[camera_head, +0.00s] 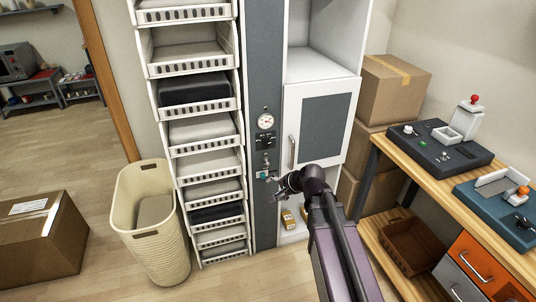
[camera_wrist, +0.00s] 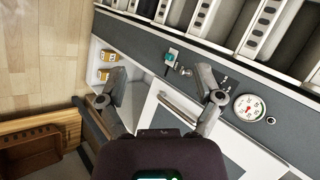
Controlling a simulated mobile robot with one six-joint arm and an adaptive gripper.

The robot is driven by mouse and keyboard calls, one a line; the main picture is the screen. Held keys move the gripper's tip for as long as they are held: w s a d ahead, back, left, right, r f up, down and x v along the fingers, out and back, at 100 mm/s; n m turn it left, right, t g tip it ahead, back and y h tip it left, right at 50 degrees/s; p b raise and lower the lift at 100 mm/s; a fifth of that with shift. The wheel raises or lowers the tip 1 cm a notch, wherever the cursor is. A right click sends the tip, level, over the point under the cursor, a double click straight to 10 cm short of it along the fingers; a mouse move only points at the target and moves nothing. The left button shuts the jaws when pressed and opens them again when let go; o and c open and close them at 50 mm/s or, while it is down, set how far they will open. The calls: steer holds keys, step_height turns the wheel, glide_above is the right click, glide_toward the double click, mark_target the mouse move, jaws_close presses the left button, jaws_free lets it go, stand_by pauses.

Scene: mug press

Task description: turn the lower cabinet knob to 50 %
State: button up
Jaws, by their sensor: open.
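The grey cabinet column (camera_head: 263,70) carries a white dial gauge (camera_head: 265,121), with a small knob above it. Below the gauge are a dark switch panel (camera_head: 266,140) and, lower down, a small silver fitting and a teal fitting (camera_head: 262,174). In the wrist view the silver knob-like fitting (camera_wrist: 185,71) sits beside the teal fitting (camera_wrist: 171,57). I cannot tell for sure which is the lower cabinet knob, or its setting. My gripper (camera_wrist: 161,76) is open and empty, its fingers wide apart. In the head view my gripper (camera_head: 284,186) is just right of the column's lower fittings.
A white cabinet door with a bar handle (camera_head: 292,151) is right of the column; the handle (camera_wrist: 181,108) lies between my fingers in the wrist view. Small yellow boxes (camera_head: 288,219) stand below. A tray rack (camera_head: 205,130) is left, a workbench (camera_head: 455,185) right.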

steer(key=w+a+m+t+y+b, duration=0.2)
steer(key=w+m+t+b, duration=0.45)
steer(key=w+m, duration=0.35)
steer(key=m+t+h+b, duration=0.45)
steer(key=m+b, duration=0.35)
steer(key=m, duration=0.7)
glide_toward(267, 143)
steer(key=shift+y, duration=0.35)
steer(key=shift+d+f+v, duration=0.1)
steer(key=shift+d+v, duration=0.05)
steer(key=shift+v, duration=0.9)
steer(key=shift+d+f+v, duration=0.15)
steer(key=shift+v, duration=0.9)
steer(key=shift+w, duration=0.15)
steer(key=x, duration=1.3)
steer(key=shift+w+a+r, duration=0.1)
steer(key=shift+w, duration=0.15)
steer(key=c, duration=1.2)
